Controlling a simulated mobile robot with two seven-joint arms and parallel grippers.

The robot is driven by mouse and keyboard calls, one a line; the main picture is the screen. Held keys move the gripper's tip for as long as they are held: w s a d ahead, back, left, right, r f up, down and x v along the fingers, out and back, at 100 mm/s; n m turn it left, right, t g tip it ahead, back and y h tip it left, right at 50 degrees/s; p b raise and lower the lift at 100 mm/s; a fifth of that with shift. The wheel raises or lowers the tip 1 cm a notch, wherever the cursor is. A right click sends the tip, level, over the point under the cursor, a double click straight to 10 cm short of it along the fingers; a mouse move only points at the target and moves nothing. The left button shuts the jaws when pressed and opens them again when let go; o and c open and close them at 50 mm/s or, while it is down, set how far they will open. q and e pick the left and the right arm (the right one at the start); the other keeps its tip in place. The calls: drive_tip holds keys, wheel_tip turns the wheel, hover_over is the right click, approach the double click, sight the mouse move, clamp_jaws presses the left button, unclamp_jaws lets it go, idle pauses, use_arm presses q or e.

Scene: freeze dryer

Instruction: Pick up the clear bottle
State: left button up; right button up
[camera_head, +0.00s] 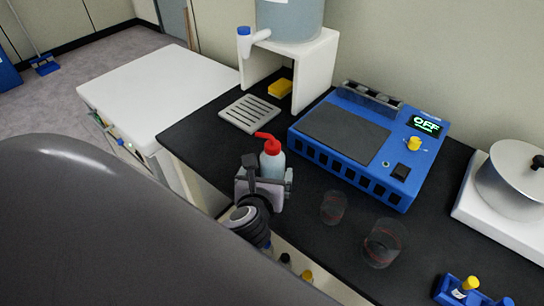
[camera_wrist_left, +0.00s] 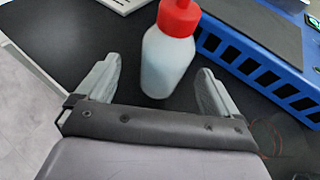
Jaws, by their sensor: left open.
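The clear bottle (camera_head: 272,163) is a pale, whitish wash bottle with a red cap and red spout. It stands upright on the black bench, left of the blue device. In the left wrist view the bottle (camera_wrist_left: 167,62) is between and just beyond my finger tips. My left gripper (camera_head: 266,178) is open, its two grey fingers (camera_wrist_left: 158,76) on either side of the bottle's near side with gaps on both sides. The bottle's lower part is hidden by the gripper in the head view. My right gripper is not in view.
A blue device (camera_head: 360,145) reading OFF stands to the right. Two clear beakers, one small (camera_head: 333,207) and one larger (camera_head: 384,243), stand right of the gripper. A white drain rack (camera_head: 250,114) and yellow sponge (camera_head: 280,88) lie behind the bottle. The bench's front edge is close by.

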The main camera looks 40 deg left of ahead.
sight(273, 162)
use_arm(q)
drive_tip(key=x, duration=0.5)
drive_tip(key=shift+w+d+r, duration=0.1)
drive_tip(key=shift+w+r, duration=0.1)
drive_tip(key=shift+w, duration=0.3)
drive_tip(key=shift+w+a+f, duration=0.25)
drive_tip(key=shift+w, duration=0.2)
drive_tip(key=c, duration=1.2)
drive_tip(key=shift+r, duration=0.1)
